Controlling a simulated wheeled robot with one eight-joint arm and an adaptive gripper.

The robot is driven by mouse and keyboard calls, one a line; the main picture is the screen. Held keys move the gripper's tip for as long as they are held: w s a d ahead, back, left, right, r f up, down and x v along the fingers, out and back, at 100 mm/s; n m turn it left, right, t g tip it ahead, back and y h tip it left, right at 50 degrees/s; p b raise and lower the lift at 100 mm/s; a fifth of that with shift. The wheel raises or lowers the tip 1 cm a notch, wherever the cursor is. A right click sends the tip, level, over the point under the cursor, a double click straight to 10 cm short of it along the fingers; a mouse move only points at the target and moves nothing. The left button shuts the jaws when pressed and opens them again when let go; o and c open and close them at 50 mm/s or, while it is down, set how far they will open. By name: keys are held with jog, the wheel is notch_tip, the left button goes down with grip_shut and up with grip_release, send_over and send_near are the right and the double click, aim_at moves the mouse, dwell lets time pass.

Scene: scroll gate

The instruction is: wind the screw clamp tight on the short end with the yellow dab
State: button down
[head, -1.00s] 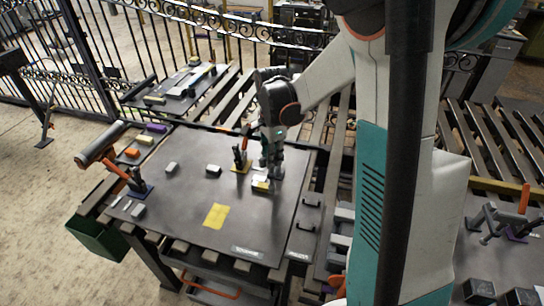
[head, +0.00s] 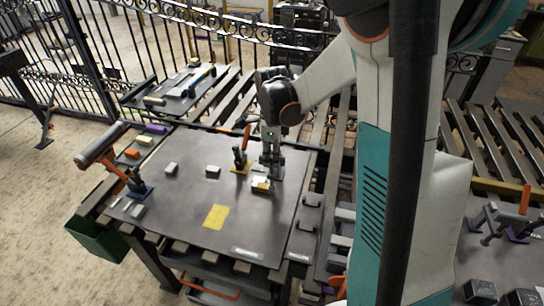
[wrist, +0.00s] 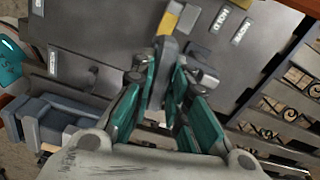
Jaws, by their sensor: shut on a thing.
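My gripper (head: 272,172) points down near the right side of the dark table plate. In the wrist view its teal-lined fingers (wrist: 163,85) are shut on a narrow grey part, probably of the screw clamp (wrist: 161,72); the fingers hide much of it. The short end with the yellow dab (head: 261,184) lies just in front and left of the fingertips in the head view. Yellow also shows beyond the held part in the wrist view (wrist: 172,18); I cannot tell which thing it belongs to. How tight the clamp sits is not visible.
An orange-handled clamp on a yellow base (head: 241,160) stands close left of my gripper. Another orange-handled tool on a blue base (head: 138,188) stands at the plate's left edge. Small grey blocks (head: 213,169) and a flat yellow patch (head: 216,215) are on the plate. Its front middle is mostly clear.

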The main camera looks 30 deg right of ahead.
jog(key=shift+w, duration=0.1)
jog(key=c, duration=1.6)
grip_release()
jog(key=shift+o, duration=0.2)
notch_tip(320, 180, up, 12)
